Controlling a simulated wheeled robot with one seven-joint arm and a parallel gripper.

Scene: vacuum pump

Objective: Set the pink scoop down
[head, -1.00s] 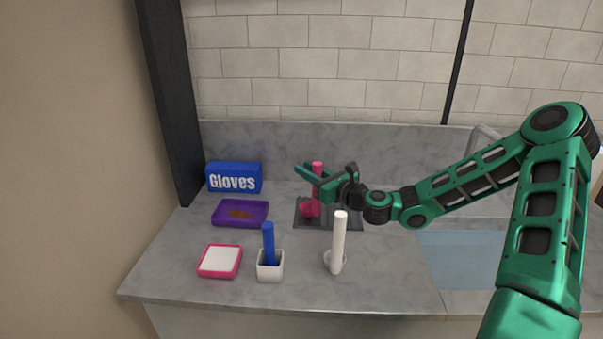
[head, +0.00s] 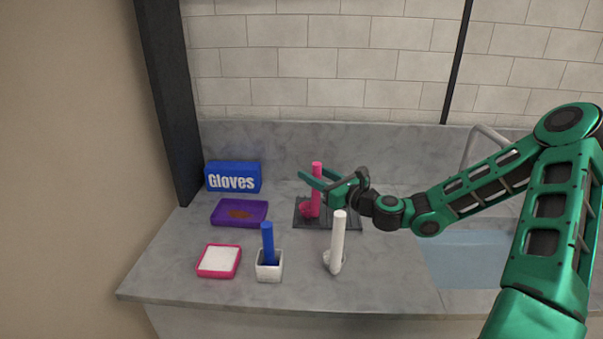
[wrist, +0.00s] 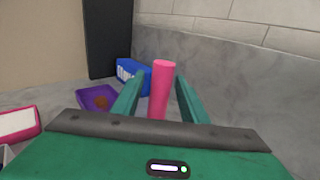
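The pink scoop (head: 316,184) stands upright on a dark tray (head: 347,216) at the back of the counter, its bowl end down. Its handle (wrist: 161,88) also shows in the wrist view, between the two green fingers, with a gap visible on both sides. My gripper (head: 316,184) is open around the handle in the head view, and its fingers do not appear to press on it.
A blue gloves box (head: 233,177) and a purple tray (head: 239,213) with brown contents stand left. In front are a pink-rimmed tray (head: 219,261), a blue-handled tool (head: 268,243) in a white cup (head: 269,268), and a white scoop (head: 338,240). A sink (head: 465,260) lies right.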

